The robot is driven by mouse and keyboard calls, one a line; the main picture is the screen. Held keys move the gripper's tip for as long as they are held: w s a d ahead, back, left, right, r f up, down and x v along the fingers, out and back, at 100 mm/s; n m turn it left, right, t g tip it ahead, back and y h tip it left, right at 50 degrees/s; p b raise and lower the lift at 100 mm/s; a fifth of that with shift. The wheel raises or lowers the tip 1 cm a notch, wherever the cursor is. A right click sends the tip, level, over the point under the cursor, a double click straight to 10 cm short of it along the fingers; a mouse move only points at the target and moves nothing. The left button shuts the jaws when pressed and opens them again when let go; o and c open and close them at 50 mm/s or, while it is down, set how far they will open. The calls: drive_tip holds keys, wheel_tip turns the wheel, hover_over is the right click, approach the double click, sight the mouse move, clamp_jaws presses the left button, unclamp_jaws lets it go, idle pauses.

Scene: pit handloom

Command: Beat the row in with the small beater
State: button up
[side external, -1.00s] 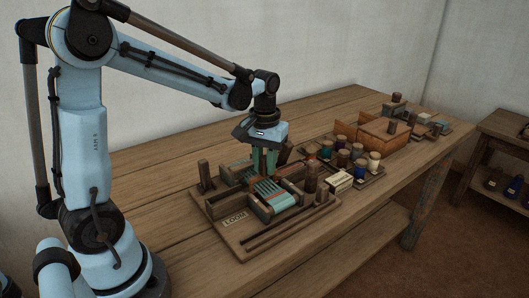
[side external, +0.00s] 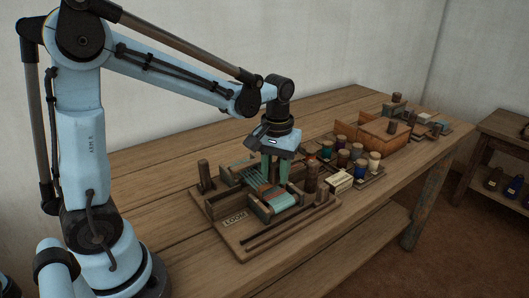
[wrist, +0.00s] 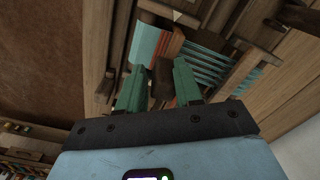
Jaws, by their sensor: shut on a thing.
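The small loom, a wooden frame with a "LOOM" label (side external: 235,219), lies on the bench in the side view. Teal warp threads (side external: 262,184) stretch across it to a teal cloth roll (side external: 284,199) at the near side. The threads also show in the wrist view (wrist: 212,68), next to a reddish band (wrist: 171,45). The beater's lower end is hidden.
Upright dark pegs (side external: 204,173) stand on the loom board. To the right are a tray of coloured spools (side external: 343,157), a pale labelled block (side external: 339,182) and an orange-brown wooden box (side external: 383,140). The bench's near left surface (side external: 170,222) is clear.

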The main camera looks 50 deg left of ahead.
drive_tip(key=shift+d, duration=0.3)
drive_tip(key=shift+a, duration=0.65)
drive_tip(key=shift+c, duration=0.8)
drive_tip(key=a, duration=0.6)
drive_tip(key=shift+a, duration=0.4)
drive_tip(key=o, duration=0.9)
drive_tip(key=shift+r, duration=0.1)
drive_tip(key=shift+r, duration=3.15)
